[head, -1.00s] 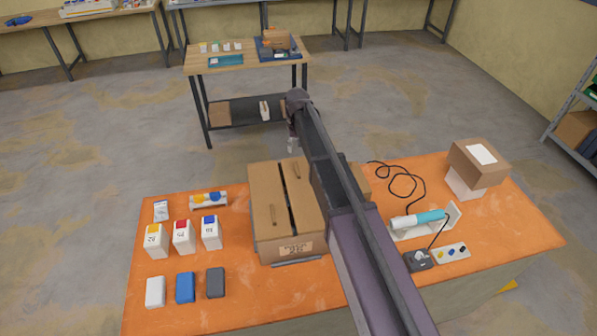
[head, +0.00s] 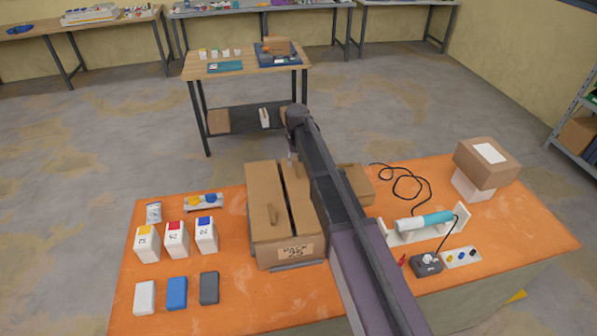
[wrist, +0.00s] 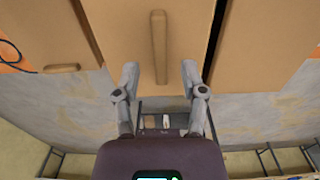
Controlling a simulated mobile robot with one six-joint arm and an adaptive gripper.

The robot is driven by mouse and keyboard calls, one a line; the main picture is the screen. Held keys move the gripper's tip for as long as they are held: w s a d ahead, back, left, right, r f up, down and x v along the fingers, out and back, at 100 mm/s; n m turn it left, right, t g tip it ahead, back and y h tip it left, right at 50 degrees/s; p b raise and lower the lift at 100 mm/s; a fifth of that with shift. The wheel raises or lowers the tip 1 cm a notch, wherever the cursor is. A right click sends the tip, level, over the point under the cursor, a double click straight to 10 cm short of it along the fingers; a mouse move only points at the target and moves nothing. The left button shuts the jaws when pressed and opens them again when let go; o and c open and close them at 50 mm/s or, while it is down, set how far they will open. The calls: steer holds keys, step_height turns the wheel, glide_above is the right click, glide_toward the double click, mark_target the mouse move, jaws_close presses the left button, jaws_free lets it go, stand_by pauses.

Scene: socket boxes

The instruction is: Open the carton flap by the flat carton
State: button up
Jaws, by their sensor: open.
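The large carton (head: 284,255) stands on the orange table, its top closed by two flaps with a dark slit between them. The left flap (head: 260,190) has a raised tab (head: 271,214). The right flap (head: 302,212), on the flat carton's side, has a tab (head: 298,169) near its far end. The flat carton (head: 357,184) lies to the right, partly hidden by my arm. My gripper (wrist: 160,75) is open and empty at the far edge of the right flap. In the wrist view its fingers lie either side of the line of that flap's tab (wrist: 158,45).
Small boxes (head: 176,240) and coloured blocks (head: 177,292) stand left of the carton. A blue-and-white tool (head: 425,221) on a stand, a cable and a stacked box (head: 486,163) are on the right. A wooden workbench (head: 246,64) stands beyond the table.

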steer(key=shift+f+b, duration=0.9)
steer(key=shift+f, duration=0.25)
jaws_close()
steer(key=shift+s+d, duration=0.1)
steer(key=shift+d, duration=0.1)
steer(key=shift+a, duration=0.15)
